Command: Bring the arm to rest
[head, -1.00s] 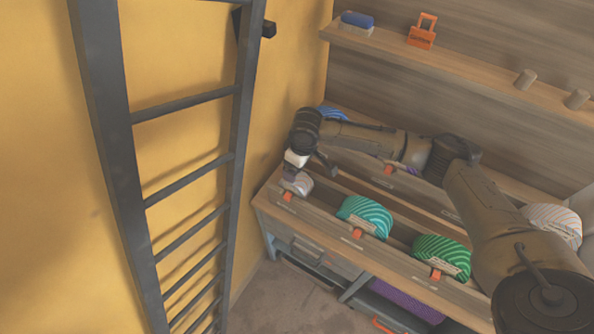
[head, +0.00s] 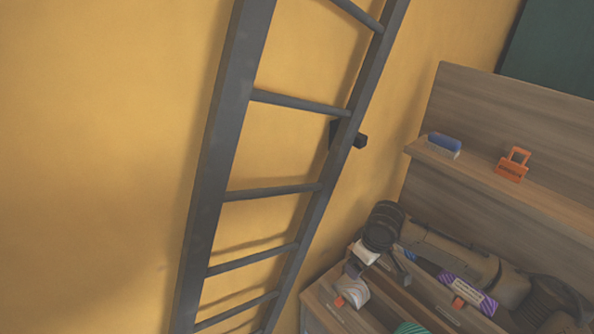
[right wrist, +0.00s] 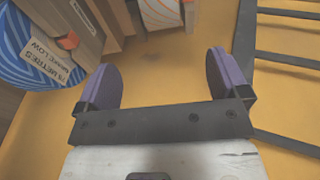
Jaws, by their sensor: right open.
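My right arm comes in from the lower right in the head view, with its dark wrist (head: 384,226) near the left end of the wooden bench. The right gripper (right wrist: 160,72) is open in the right wrist view, its two purple fingers wide apart with nothing between them. In the head view its fingers are small and partly hidden, close to a pale grey roll (head: 352,292); I cannot tell if they touch. My left gripper is in neither view.
A dark ladder (head: 213,190) stands by the yellow wall, left of the bench. Purple-striped (head: 467,292) and teal (head: 410,327) rolls lie on the bench. A shelf (head: 470,172) holds a blue block (head: 445,143) and an orange clip (head: 512,166). A blue-striped roll (right wrist: 35,45) is beside the left finger.

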